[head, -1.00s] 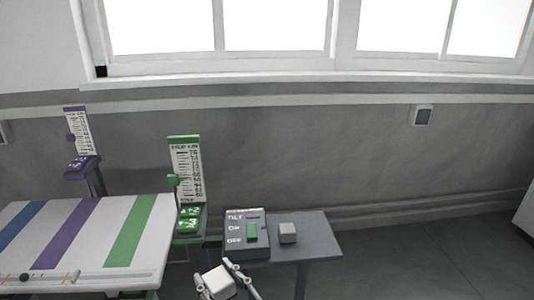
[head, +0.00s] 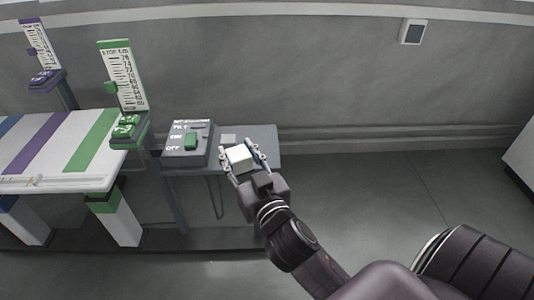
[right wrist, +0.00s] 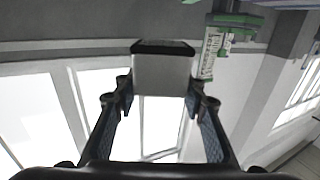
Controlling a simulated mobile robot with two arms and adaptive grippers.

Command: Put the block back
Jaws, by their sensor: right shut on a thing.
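My right gripper (head: 243,160) is shut on a white block (head: 239,158), which shows in front of the small grey side table (head: 262,139). In the right wrist view the block (right wrist: 163,74) sits between the two fingertips, with one dark face. I cannot tell the exact gap between the block and the tabletop. My left gripper is not in view.
A control box with a green switch (head: 190,141) stands left on the side table. Further left is a striped table (head: 70,150) with a green-marked scale (head: 122,78) and a purple-marked scale (head: 40,45) behind it. Floor at the right is clear.

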